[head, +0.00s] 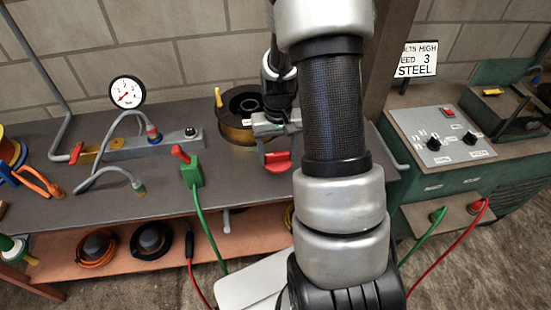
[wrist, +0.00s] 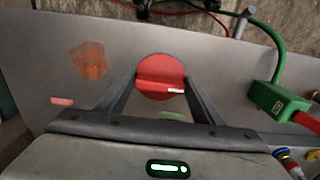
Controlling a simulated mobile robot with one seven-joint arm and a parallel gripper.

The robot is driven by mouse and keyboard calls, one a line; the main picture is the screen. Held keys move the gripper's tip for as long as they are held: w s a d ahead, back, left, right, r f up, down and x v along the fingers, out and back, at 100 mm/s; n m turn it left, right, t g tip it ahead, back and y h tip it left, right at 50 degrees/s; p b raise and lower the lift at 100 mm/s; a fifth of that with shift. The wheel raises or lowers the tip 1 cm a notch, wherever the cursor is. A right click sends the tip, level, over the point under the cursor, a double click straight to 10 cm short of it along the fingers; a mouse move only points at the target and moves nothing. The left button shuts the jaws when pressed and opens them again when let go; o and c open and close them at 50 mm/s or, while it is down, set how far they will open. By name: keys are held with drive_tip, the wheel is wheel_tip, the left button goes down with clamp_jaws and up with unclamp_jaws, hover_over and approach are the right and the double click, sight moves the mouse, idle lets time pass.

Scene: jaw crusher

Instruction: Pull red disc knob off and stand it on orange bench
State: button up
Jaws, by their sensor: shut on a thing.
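The red disc knob (wrist: 160,68) is between my gripper's two fingertips (wrist: 160,84) in the wrist view, its round face with a raised bar towards the camera. My gripper is shut on it. In the head view the red knob (head: 278,161) shows just below my gripper (head: 275,128), over the grey bench top (head: 250,190). I cannot tell whether it touches the top. An orange-brown surface (head: 190,238) runs below the grey top as a lower shelf; my arm hides its right part.
A green clamp with a red handle (head: 191,168) stands left of the knob; it also shows in the wrist view (wrist: 277,108). A brown spool (head: 238,130) sits behind. A gauge (head: 127,91) and pipework are at left.

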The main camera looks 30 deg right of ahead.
sight(277, 177)
drive_tip(key=shift+f+b, duration=2.05)
drive_tip(key=shift+f, duration=1.1)
drive_tip(key=shift+f, duration=0.15)
drive_tip(key=o, duration=1.5)
drive_tip(key=shift+c, duration=0.2)
wheel_tip(277, 177, up, 17)
drive_tip(key=p, duration=0.2)
drive_tip(key=shift+r, duration=0.2)
